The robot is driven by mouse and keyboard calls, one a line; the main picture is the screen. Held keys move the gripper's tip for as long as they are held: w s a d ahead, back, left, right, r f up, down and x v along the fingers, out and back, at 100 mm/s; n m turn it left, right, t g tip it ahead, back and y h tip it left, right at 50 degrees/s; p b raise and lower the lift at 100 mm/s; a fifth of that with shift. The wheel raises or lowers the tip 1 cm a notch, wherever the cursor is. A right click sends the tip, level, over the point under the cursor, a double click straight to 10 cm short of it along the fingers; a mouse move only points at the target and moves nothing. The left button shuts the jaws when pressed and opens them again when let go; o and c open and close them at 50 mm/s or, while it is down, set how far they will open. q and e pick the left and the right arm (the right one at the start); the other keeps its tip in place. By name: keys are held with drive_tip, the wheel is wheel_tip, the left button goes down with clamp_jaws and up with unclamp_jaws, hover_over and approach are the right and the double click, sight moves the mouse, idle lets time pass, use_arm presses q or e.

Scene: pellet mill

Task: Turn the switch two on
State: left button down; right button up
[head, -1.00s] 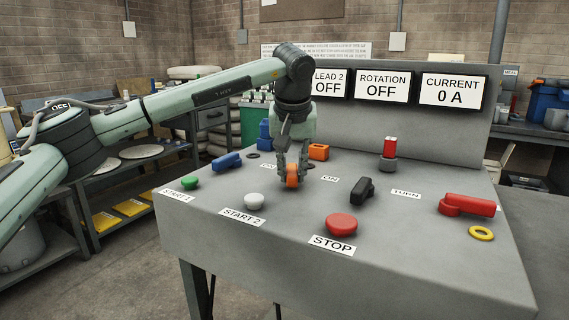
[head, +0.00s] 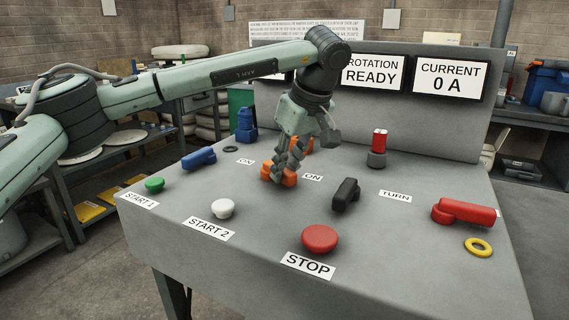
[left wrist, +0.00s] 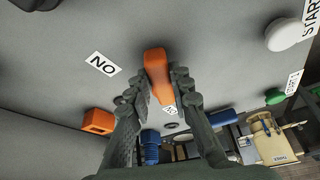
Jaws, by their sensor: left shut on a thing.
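The orange switch (head: 266,173) sits on the grey sloped panel, between the blue switch (head: 199,158) and the black switch (head: 345,194). An ON label (head: 313,177) lies just right of it. My left gripper (head: 279,175) points down and is shut around the orange switch, hiding its middle. In the left wrist view the orange handle (left wrist: 157,72) runs between the two fingers. In the head view the orange ends show on the left and right of the fingers. The ROTATION display (head: 373,74) reads READY. My right gripper is not in view.
A red STOP button (head: 320,239), white START 2 button (head: 222,208) and green START 1 button (head: 154,185) line the front. A red switch (head: 463,212) and yellow ring (head: 478,246) are at the right. An orange block (left wrist: 98,121) and blue lock (head: 246,125) stand behind.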

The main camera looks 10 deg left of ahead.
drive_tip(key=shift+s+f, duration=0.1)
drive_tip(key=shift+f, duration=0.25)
use_arm(q)
drive_tip(key=c, duration=1.4)
unclamp_jaws()
drive_tip(key=shift+o, duration=0.2)
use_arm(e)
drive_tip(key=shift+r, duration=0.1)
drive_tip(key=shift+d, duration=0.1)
use_arm(q)
drive_tip(key=v, duration=1.2)
